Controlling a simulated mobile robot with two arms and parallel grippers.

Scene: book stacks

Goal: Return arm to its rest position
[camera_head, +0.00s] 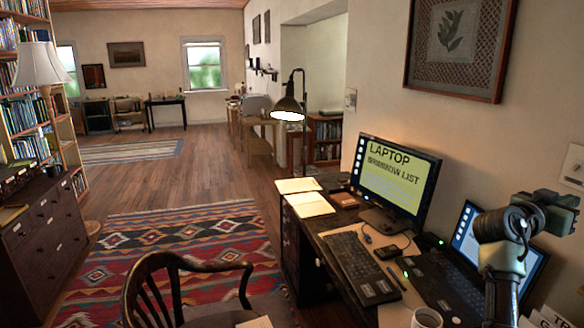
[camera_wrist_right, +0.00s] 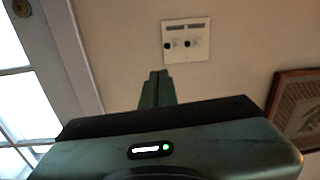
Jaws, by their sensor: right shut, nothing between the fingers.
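My right arm (camera_head: 503,255) rises at the right of the head view, in front of the laptop. My right gripper (camera_head: 562,202) is at its upper end, near the wall and above the desk. In the right wrist view the two green fingers (camera_wrist_right: 157,88) are together, with nothing between them. They point up toward the wall, below a white wall plate (camera_wrist_right: 186,40). My left gripper is in neither view.
Below the arm is a dark desk (camera_head: 328,240) with a monitor (camera_head: 395,180), keyboard (camera_head: 362,265), open laptop (camera_head: 455,285) and mug (camera_head: 427,318). A wooden chair (camera_head: 190,285) stands left of it. Patterned rug (camera_head: 180,240) and open floor lie beyond.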

